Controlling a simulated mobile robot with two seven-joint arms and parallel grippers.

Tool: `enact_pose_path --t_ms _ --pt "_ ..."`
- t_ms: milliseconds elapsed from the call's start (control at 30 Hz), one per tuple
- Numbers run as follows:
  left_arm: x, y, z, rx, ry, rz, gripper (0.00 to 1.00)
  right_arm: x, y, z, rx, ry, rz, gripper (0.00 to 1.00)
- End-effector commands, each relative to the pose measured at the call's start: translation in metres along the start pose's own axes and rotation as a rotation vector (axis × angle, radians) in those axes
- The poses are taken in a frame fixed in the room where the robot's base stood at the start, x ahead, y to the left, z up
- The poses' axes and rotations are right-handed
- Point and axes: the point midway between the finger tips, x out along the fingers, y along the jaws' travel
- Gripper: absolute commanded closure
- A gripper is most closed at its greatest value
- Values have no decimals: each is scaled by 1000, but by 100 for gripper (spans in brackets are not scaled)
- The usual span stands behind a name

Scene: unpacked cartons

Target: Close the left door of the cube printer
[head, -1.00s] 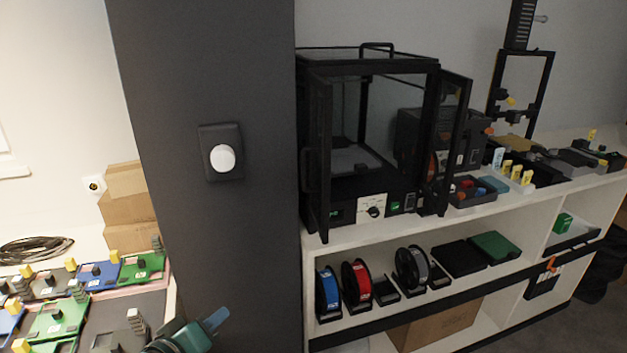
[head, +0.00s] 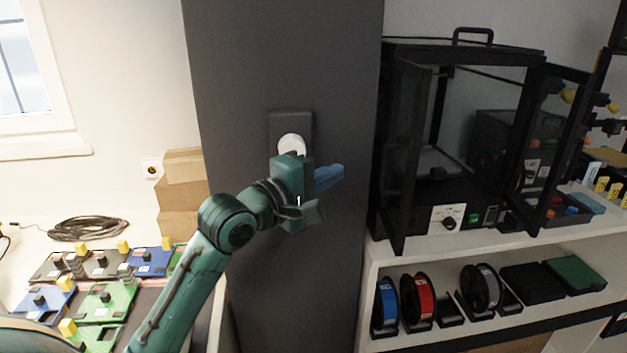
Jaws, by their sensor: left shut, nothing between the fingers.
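The cube printer (head: 462,45) is a black box frame with clear panels on the white shelf at the right. Its left door (head: 413,165) stands open, swung out toward me and seen almost edge-on. Its right door (head: 556,150) also stands open, out to the right. My left gripper (head: 330,178), green with blue fingers, is shut and empty. It shows in front of the dark pillar, to the left of the left door and apart from it in the picture. My right gripper is not in view.
The dark pillar (head: 230,120) with a round white knob (head: 291,147) stands left of the printer. Spools, including a red one (head: 418,298), sit on the shelf below. A bench with coloured boards (head: 105,303) and cardboard boxes (head: 183,190) is at the left.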

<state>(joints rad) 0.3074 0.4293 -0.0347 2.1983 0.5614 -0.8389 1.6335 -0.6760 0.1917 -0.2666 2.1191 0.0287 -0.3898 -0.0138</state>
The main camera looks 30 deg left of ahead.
Motion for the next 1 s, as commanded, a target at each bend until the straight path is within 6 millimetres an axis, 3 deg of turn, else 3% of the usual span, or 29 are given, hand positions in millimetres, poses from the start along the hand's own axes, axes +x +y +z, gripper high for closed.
enact_pose_path --t_ms 167,400,1000 --pt "36 2 3 0 -3 0 100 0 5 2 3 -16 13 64" --pt "40 0 34 0 -3 0 100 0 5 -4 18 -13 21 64" --pt "44 0 43 1 -8 0 100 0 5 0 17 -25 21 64"
